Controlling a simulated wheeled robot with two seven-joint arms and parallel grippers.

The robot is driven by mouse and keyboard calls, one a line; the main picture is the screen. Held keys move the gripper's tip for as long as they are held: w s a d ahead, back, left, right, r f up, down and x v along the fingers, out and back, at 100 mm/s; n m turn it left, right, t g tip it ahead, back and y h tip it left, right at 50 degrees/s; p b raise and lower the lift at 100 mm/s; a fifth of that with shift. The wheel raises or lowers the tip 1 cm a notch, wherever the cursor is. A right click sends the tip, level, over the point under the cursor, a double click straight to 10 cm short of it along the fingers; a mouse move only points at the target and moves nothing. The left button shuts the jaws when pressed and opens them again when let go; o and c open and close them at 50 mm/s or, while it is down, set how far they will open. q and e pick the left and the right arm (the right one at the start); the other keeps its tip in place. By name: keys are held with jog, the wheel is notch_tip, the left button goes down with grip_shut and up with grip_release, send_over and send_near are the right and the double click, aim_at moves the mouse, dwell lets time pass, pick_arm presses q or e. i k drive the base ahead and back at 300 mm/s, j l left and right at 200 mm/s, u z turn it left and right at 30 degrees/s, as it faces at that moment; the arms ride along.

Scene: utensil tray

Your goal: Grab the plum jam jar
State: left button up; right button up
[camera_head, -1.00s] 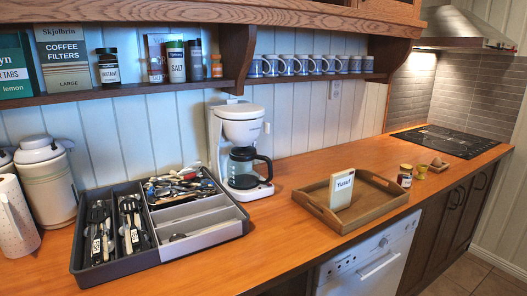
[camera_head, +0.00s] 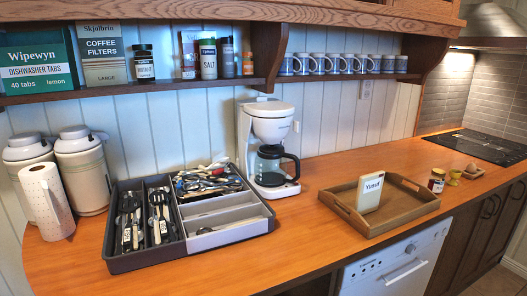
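A small jar (camera_head: 437,180) stands upright on the wooden counter, just right of the wooden tray. It has a light lid, a dark red body and a pale label too small to read, so I cannot tell for certain that it is the plum jam. Neither of my grippers shows in the head view.
The wooden tray (camera_head: 344,208) holds a white card reading "Yusuf" (camera_head: 369,192). A coffee maker (camera_head: 270,125) and utensil tray (camera_head: 189,245) stand further left.

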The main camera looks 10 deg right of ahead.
aim_at(436, 183)
jog(key=z, duration=1.4)
jog(key=u, duration=0.4)
jog(key=i+l+u, duration=0.5)
jog(key=l, duration=0.25)
jog(key=i+l+u, duration=0.25)
jog(key=l, duration=0.2)
jog(key=k, duration=0.05)
